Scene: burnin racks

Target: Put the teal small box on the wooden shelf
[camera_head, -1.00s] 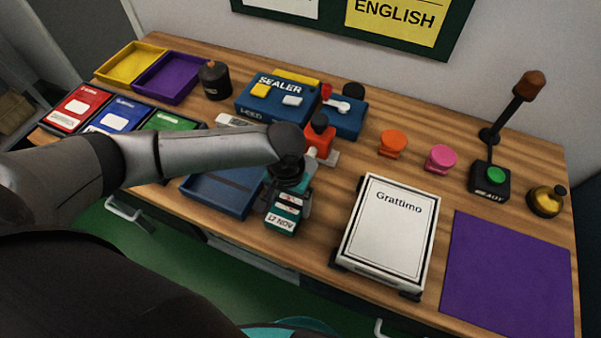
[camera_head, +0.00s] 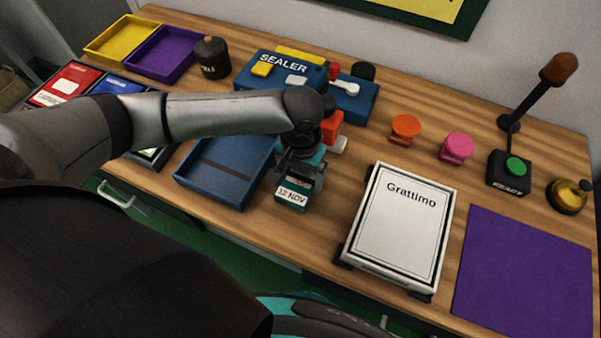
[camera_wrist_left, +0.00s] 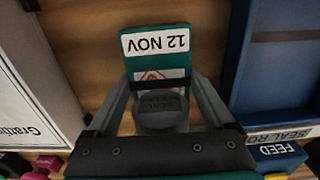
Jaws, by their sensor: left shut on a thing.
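The teal small box (camera_head: 291,199), with a white "12 NOV" label, is in my left gripper (camera_head: 303,168), between the blue tray and the white "Grattimo" board. In the left wrist view the teal box (camera_wrist_left: 158,65) sits between the two fingers of the left gripper (camera_wrist_left: 160,88), its label facing the camera. The gripper is shut on it. I cannot tell whether the box touches the table or hangs just above it. My right gripper is not in view. No wooden shelf can be made out clearly.
A blue tray (camera_head: 196,178) lies left of the box, the "Grattimo" board (camera_head: 408,225) right of it. Behind stand the blue sealer (camera_head: 262,88), an orange knob (camera_head: 405,127) and a pink knob (camera_head: 457,147). A bare purple mat (camera_head: 525,270) lies at the right.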

